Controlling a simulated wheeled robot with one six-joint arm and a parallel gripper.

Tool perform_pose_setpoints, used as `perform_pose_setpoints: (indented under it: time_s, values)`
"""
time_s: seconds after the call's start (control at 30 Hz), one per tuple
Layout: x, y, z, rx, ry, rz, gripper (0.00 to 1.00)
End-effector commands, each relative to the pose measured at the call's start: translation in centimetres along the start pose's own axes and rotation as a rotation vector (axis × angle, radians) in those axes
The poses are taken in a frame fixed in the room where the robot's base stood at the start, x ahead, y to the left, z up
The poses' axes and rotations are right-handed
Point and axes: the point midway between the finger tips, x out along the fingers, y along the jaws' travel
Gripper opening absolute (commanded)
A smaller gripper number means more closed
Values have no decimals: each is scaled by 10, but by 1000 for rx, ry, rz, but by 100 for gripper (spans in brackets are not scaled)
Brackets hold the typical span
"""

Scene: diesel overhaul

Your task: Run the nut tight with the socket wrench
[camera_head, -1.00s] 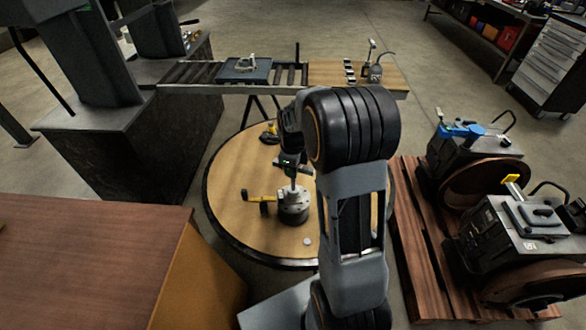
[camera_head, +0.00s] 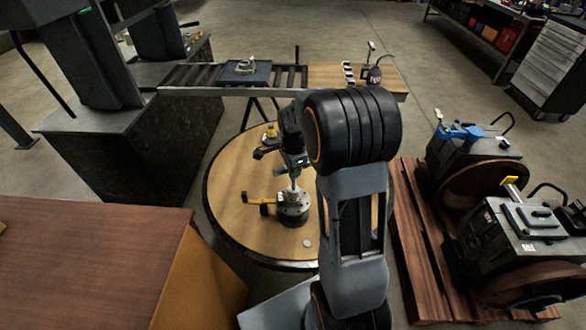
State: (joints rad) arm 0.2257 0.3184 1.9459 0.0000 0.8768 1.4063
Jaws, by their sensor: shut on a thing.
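My gripper (camera_head: 296,170) points down over the round wooden table and is shut on the socket wrench (camera_head: 295,185), seen as a pale upright shaft. The wrench stands over the dark round metal part (camera_head: 293,211), its lower end at the top of that part. The nut is too small or hidden to make out there. My arm hides the right of the table.
The round table (camera_head: 232,205) has free room at its left. A small yellow and dark item (camera_head: 270,132) sits at its back, and a small pale disc (camera_head: 308,243) near its front. A brown bench (camera_head: 85,265) stands front left; a pallet (camera_head: 412,230) with machines stands right.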

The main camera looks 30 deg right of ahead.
Motion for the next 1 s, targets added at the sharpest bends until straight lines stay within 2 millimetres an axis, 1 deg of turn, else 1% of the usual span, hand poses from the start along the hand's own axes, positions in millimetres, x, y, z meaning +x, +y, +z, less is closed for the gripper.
perform_pose_setpoints:
  time_s: [1.0]
  values:
    - [-1, 0, -1, -1033, 0, -1, 0]
